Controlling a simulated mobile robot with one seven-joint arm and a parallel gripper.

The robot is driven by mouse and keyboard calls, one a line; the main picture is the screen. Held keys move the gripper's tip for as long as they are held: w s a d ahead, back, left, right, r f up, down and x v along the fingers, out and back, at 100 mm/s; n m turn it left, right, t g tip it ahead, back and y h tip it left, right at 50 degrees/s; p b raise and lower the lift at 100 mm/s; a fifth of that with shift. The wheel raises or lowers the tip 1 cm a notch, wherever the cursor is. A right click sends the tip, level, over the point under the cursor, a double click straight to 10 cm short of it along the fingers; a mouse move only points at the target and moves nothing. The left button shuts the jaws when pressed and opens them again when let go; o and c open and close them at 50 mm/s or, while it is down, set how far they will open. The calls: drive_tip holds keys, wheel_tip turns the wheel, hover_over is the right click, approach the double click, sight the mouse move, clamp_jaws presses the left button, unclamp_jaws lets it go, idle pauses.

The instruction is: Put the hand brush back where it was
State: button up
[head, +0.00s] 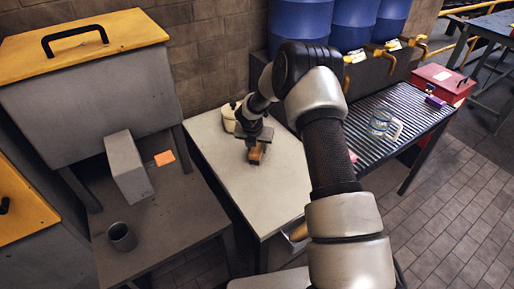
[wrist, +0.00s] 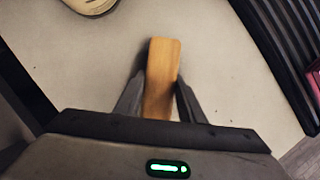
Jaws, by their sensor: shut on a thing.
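My gripper (head: 256,150) is over the pale tabletop (head: 274,189) in the middle of the head view. It is shut on the hand brush (head: 256,156), of which a brown wooden part shows. In the wrist view the brush (wrist: 161,78) is a plain wooden bar between the two fingers (wrist: 158,98), its far end reaching out past them. Its bristles are hidden. I cannot tell whether the brush touches the tabletop.
A cream-coloured container (head: 229,118) stands just behind the gripper. Right of the table are a slatted rack (head: 365,150) with a glass mug (head: 380,124), and a red box (head: 443,84). A grey bench (head: 180,205) at left holds a dark cup (head: 122,236). The tabletop's front is clear.

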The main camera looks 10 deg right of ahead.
drive_tip(key=o, duration=0.9)
